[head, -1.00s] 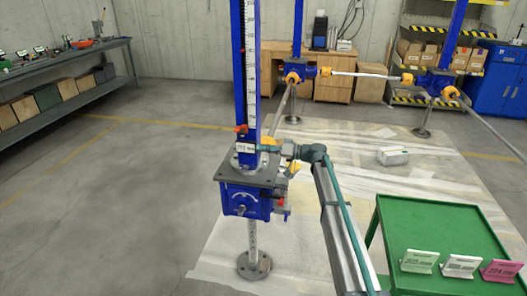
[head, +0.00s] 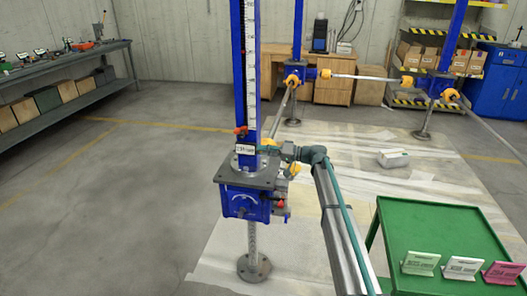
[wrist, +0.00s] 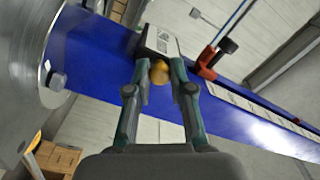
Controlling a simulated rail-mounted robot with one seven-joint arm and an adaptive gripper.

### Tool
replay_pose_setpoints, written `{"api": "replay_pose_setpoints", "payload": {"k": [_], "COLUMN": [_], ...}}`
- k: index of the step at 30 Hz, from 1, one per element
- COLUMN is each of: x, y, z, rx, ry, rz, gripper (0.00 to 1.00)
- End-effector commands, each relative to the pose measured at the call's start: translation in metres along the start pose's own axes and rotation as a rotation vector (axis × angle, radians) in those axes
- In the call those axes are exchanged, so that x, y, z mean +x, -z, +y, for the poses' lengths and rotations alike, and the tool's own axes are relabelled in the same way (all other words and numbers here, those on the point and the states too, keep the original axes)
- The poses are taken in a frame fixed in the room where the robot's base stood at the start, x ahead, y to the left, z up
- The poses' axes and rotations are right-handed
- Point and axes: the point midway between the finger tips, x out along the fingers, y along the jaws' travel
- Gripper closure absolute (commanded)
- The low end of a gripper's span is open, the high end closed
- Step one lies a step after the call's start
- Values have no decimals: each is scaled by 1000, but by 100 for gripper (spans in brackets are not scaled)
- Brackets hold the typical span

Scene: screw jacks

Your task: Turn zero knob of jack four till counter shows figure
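The nearest jack has a blue gearbox (head: 245,204) under a grey plate, with a blue column (head: 243,70) and scale rising from it. A small white counter (head: 245,149) sits low on the column; its figures are too small to read surely. In the wrist view the counter housing (wrist: 162,42) shows at the blue column, its figures unreadable. A brass-coloured zero knob (wrist: 159,73) sticks out below it. My gripper (wrist: 160,74) has its fingertips on both sides of this knob and looks shut on it. In the head view my gripper (head: 273,149) reaches the counter from the right.
A red clamp with a black knob (wrist: 227,46) sits on the column beside the counter. A green cart (head: 440,225) at right bears several cards, one pink (head: 502,273). Shafts (head: 365,77) link other jacks behind. The floor at left is clear.

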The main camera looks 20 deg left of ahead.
Motion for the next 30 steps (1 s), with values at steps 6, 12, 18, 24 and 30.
{"api": "replay_pose_setpoints", "payload": {"k": [6,12,18,24,30], "x": [0,0,-12,-46,-84], "y": [0,0,0,0,0], "z": [0,0,0,0,0], "rx": [-1,-1,-1,-1,-1], "ry": [0,0,-1,-2,-2], "rz": [0,0,2,2,2], "gripper": [54,54,54,54,54]}}
